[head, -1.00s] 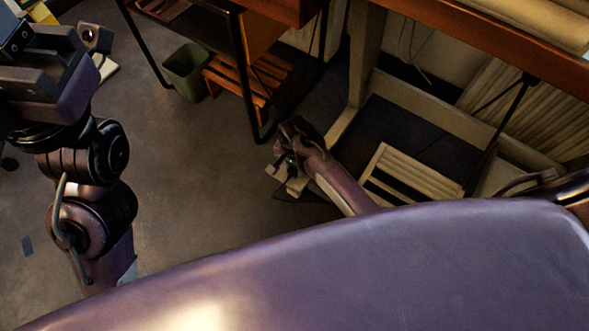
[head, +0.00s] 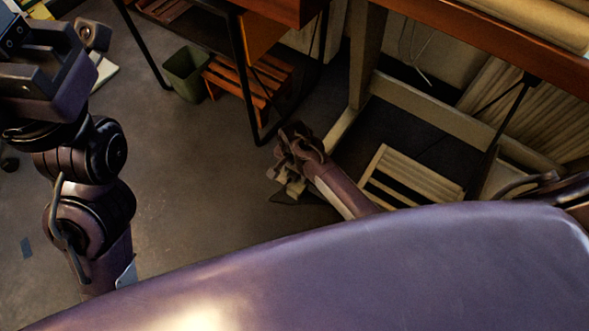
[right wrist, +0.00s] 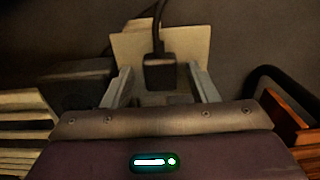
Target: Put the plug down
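The black plug (right wrist: 160,72) shows in the right wrist view, its cord running up and away from it. It sits between the two fingers of my right gripper (right wrist: 163,86), with a gap on each side, so the gripper looks open around it. A pale flat board (right wrist: 190,46) is behind the plug; I cannot tell whether the plug touches it. In the head view my right gripper (head: 284,182) is low over the floor, and the plug is too small to make out. My left gripper (head: 45,65) is at the upper left, its fingertips unclear.
A pale slatted rack (head: 415,180) lies right of my right gripper, under a wooden table (head: 480,40). An orange slatted stool (head: 250,80) and a green bin (head: 186,72) stand farther back. The floor (head: 190,180) between my arms is mostly clear.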

